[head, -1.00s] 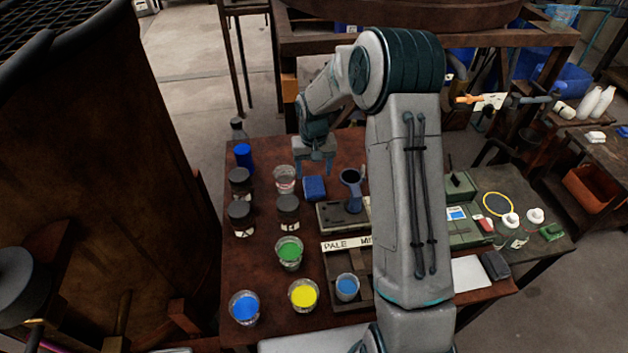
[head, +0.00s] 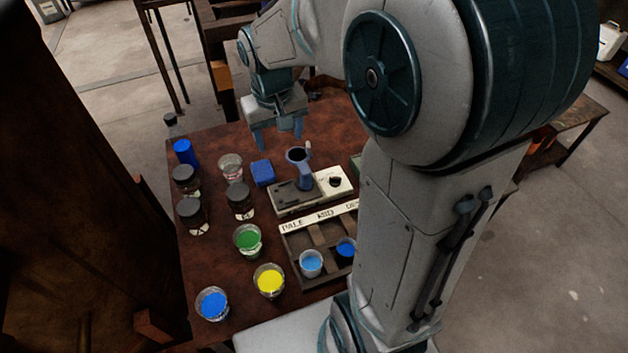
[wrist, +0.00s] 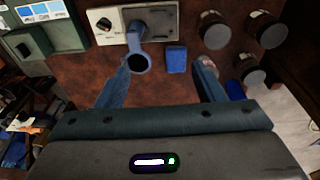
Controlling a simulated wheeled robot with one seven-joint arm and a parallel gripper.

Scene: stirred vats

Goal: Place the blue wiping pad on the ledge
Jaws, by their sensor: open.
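The blue wiping pad (head: 263,172) lies on the brown table, left of a small grey stand with a blue-grey cup. In the wrist view the pad (wrist: 176,60) shows between the lines of my two fingers, nearer the right finger, with table surface around it. My gripper (head: 278,135) is open and empty, pointing down above the table's far part, just behind the pad in the head view. Its fingers (wrist: 165,72) also show in the wrist view, apart from the pad. I cannot tell which surface is the ledge.
The cup stand (head: 292,195) is close to the pad's right. A clear glass (head: 231,167), dark-lidded jars (head: 240,201) and a blue cylinder (head: 185,152) stand to its left. Green (head: 248,240) and yellow (head: 269,280) cups and a labelled rack (head: 295,245) are nearer. Bare table (head: 325,125) shows behind.

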